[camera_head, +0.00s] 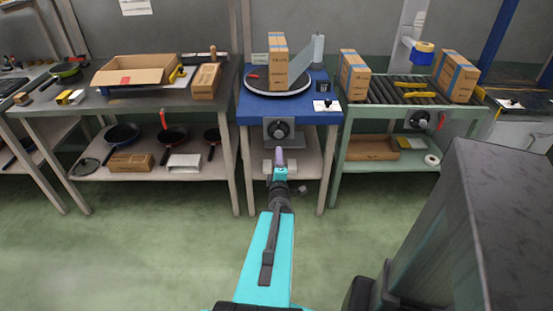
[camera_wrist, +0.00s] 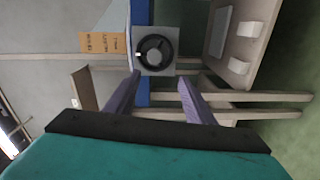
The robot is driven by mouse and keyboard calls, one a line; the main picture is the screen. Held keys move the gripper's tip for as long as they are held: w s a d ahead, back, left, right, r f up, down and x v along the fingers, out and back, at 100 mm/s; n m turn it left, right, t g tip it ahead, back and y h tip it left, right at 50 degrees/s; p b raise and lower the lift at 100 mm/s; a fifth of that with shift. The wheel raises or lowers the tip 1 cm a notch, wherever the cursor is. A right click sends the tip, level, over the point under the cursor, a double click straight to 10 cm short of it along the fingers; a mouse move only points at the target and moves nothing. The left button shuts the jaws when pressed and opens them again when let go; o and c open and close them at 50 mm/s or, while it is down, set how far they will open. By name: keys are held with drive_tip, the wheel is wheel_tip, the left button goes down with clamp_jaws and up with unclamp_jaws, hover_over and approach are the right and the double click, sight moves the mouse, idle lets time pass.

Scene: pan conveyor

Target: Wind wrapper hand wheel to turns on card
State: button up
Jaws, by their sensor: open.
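The hand wheel (camera_head: 278,129) is a dark round wheel on a grey plate at the front of the blue wrapper table (camera_head: 252,105). In the wrist view the wheel (camera_wrist: 155,52) shows as a black ring with a pale mark on its left side. My gripper (camera_head: 279,155) is in front of and below the wheel in the head view. In the wrist view its two purple fingers (camera_wrist: 160,78) are spread and empty, with the wheel beyond their tips, apparently apart.
A carton (camera_head: 278,63) stands on the turntable (camera_head: 299,86) beside the film column (camera_head: 318,50). A roller conveyor (camera_head: 405,90) with cartons is at right. A bench (camera_head: 60,101) with an open box (camera_head: 130,70) is at left. The green floor in front is clear.

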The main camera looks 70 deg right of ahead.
drive_tip(key=w+a+f+m+y, duration=0.2)
drive_tip(key=w+a+f+y, duration=0.6)
drive_tip(key=w+a+f, duration=1.1)
drive_tip(key=w+a+f+g+y, duration=0.1)
drive_tip(key=a+f+y, duration=0.15)
drive_tip(key=a, duration=0.35)
drive_tip(key=w+a+f+g+y, duration=0.1)
drive_tip(key=w+a+f, duration=0.1)
drive_tip(key=a+f, duration=0.3)
drive_tip(key=s+a+f+g+y, duration=0.2)
drive_tip(key=a+f, duration=0.1)
drive_tip(key=a, duration=0.8)
drive_tip(key=s+a+f+g+y, duration=0.2)
drive_tip(key=a+f, duration=0.2)
drive_tip(key=a, duration=0.6)
drive_tip(key=s+a+m+g, duration=0.1)
drive_tip(key=s+a+g, duration=0.5)
drive_tip(key=s+a, duration=0.7)
drive_tip(key=a+y, duration=0.1)
drive_tip(key=a, duration=0.2)
drive_tip(key=shift+s+a, duration=0.2)
drive_tip(key=shift+s, duration=0.2)
drive_tip(key=shift+f, duration=0.1)
